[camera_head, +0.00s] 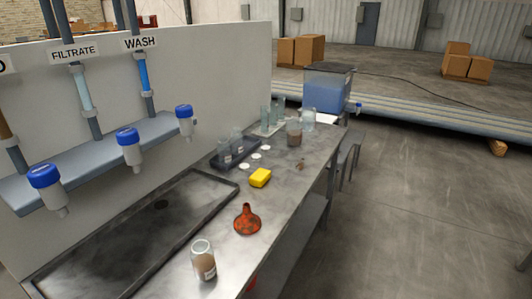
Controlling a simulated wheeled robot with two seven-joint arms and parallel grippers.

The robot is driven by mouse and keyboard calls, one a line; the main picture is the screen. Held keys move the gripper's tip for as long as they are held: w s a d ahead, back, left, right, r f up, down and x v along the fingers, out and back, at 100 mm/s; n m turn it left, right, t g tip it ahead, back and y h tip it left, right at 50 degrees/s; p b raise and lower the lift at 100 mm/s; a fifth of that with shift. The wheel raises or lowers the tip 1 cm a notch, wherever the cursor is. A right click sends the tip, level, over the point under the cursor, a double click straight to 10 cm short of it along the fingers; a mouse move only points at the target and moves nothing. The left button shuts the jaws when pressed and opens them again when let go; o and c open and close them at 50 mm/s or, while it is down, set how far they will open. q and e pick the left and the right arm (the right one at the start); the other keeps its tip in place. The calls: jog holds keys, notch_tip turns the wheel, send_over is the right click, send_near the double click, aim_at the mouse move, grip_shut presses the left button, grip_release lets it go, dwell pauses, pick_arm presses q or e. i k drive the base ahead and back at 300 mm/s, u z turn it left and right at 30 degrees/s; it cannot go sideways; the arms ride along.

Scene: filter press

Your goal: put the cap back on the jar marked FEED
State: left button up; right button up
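An open glass jar (203,262) with brown contents stands upright near the front edge of the bench; its label is too small to read, so I cannot confirm it says FEED. Another jar with brown contents (294,133) stands at the far end. Several white discs that look like caps (244,166) lie in a row on the bench beside a dark tray (226,162) holding clear labelled jars (237,142). Neither of my grippers is in view.
A sunken basin (160,212) fills the left side, below blue-topped valves (128,140). Clear glassware (270,116) and a blue tank (326,90) stand at the far end.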

aim_at(202, 256)
jog(key=z, duration=0.35)
jog(key=k, duration=0.9)
jog(key=z, duration=0.65)
jog(key=k, duration=0.4)
jog(key=z, duration=0.45)
jog(key=i, duration=3.7)
jog(key=u, duration=0.5)
jog(key=i, duration=1.6)
jog(key=u, duration=2.3)
jog(key=i, duration=0.9)
jog(key=u, duration=0.6)
